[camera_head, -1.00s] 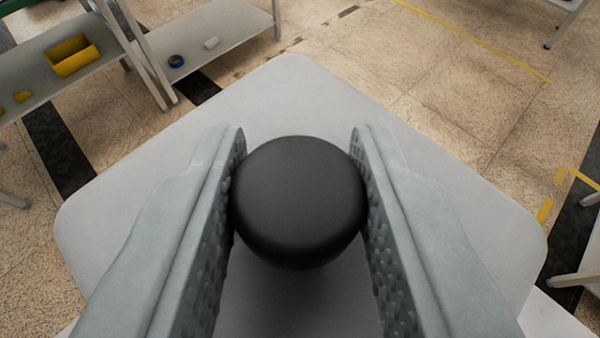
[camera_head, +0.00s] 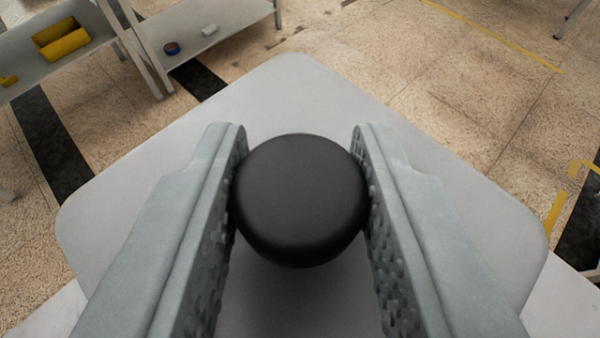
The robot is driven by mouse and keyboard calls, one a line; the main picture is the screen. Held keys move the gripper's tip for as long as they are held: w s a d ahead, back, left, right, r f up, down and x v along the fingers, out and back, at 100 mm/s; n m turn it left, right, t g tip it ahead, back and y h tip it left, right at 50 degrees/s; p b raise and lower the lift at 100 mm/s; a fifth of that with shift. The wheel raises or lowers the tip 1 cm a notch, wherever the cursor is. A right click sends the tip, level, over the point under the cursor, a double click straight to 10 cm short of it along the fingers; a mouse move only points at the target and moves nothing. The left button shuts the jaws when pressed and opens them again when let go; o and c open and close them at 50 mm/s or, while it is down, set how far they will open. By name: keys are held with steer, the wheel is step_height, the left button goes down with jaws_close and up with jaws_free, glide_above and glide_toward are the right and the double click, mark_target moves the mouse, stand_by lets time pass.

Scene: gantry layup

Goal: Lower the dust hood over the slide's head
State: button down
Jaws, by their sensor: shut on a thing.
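My gripper (camera_head: 300,190) is shut on a round black knob (camera_head: 300,200), with one ridged finger pressed to each side of it. The knob stands in the middle of a light grey, rounded-square top, which I take to be the dust hood (camera_head: 300,90). The hood fills the middle of the view, and its sides below the top are out of sight. The slide's head is not visible; anything under the hood is hidden by it.
A pale surface (camera_head: 562,302) shows past the hood's lower edges. Beyond are a grey shelf unit at upper left with a yellow bin (camera_head: 62,42) and small items. The tiled floor (camera_head: 420,90) has yellow and black lines and looks open at the upper right.

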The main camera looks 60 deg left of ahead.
mark_target(299, 300)
steer(key=shift+f, duration=1.8)
steer(key=c, duration=1)
jaws_free()
